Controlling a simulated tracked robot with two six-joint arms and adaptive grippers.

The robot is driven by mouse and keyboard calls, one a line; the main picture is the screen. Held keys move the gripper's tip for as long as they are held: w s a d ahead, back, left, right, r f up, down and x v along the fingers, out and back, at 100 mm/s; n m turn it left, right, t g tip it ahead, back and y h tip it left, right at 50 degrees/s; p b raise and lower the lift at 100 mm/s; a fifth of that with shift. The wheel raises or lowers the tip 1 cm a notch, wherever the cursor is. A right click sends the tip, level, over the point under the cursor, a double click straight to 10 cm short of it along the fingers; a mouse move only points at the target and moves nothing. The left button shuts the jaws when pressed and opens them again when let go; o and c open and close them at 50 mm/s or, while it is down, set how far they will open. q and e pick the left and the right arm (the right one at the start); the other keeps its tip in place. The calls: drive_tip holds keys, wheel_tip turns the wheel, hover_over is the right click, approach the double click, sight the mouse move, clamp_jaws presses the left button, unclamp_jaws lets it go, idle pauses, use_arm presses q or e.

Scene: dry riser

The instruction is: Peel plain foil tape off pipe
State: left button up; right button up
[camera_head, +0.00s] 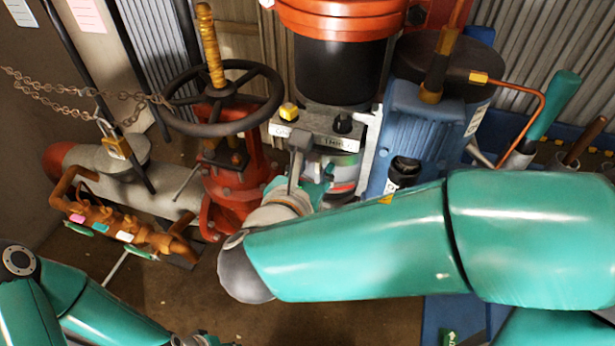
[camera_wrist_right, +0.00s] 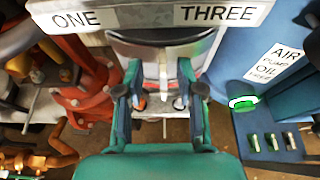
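My right gripper (camera_head: 300,190) is below the valve label plate (camera_head: 318,135), partly hidden by its own wrist. In the right wrist view its teal fingers (camera_wrist_right: 160,80) stand apart, with a silvery upright piece (camera_wrist_right: 162,50) seen between and beyond them. I cannot tell whether they touch it. A pale pipe section with red and green bands (camera_head: 343,172) shows just right of the gripper in the head view. I cannot tell plain foil tape apart from bare metal here. My left gripper (camera_head: 200,340) barely shows at the bottom edge, its fingers cut off.
A red valve with a black handwheel (camera_head: 225,98) stands left of the gripper, a blue pump (camera_head: 425,130) right. A copper manifold (camera_head: 120,228) and a chained padlock (camera_head: 117,147) are further left. The brown floor (camera_head: 200,290) is open in front.

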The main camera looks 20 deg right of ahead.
drive_tip(key=shift+d, duration=0.1)
clamp_jaws()
drive_tip(key=shift+s, duration=0.15)
idle(0.6)
